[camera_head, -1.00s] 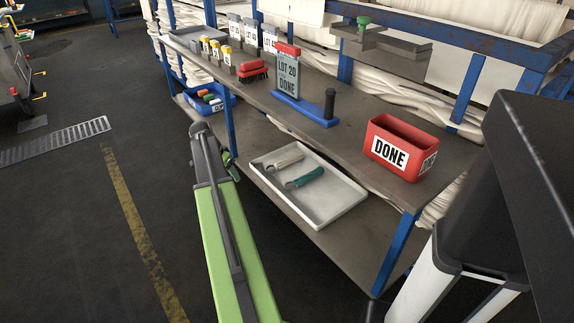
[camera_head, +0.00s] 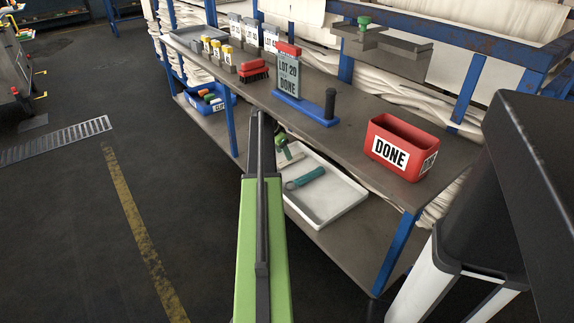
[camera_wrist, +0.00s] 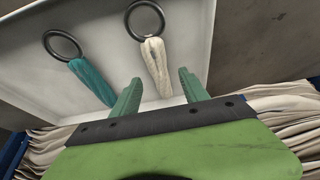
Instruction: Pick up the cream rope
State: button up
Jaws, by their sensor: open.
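The cream rope (camera_wrist: 157,66) lies in the white tray (camera_wrist: 28,96), with a dark ring at one end. In the wrist view it lies ahead of my gripper (camera_wrist: 157,90), whose two green fingers are open and apart. Its lower end is near the gap between the fingertips, nothing is held, and whether anything touches is unclear. In the head view, my arm hides much of the cream rope (camera_head: 291,153) in the tray (camera_head: 340,213) on the lower shelf. A teal rope (camera_wrist: 92,81) with its own ring lies to the left of it in the wrist view.
The upper shelf (camera_head: 350,150) overhangs the tray. A blue post (camera_head: 398,252) stands at the front right.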

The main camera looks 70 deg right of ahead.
aim_at(285, 163)
jog(key=b+x, duration=0.5)
jog(key=shift+d+f, duration=0.1)
jog(key=shift+f, duration=0.1)
jog(key=shift+r, duration=0.2)
jog(key=shift+c, duration=0.4)
grip_shut()
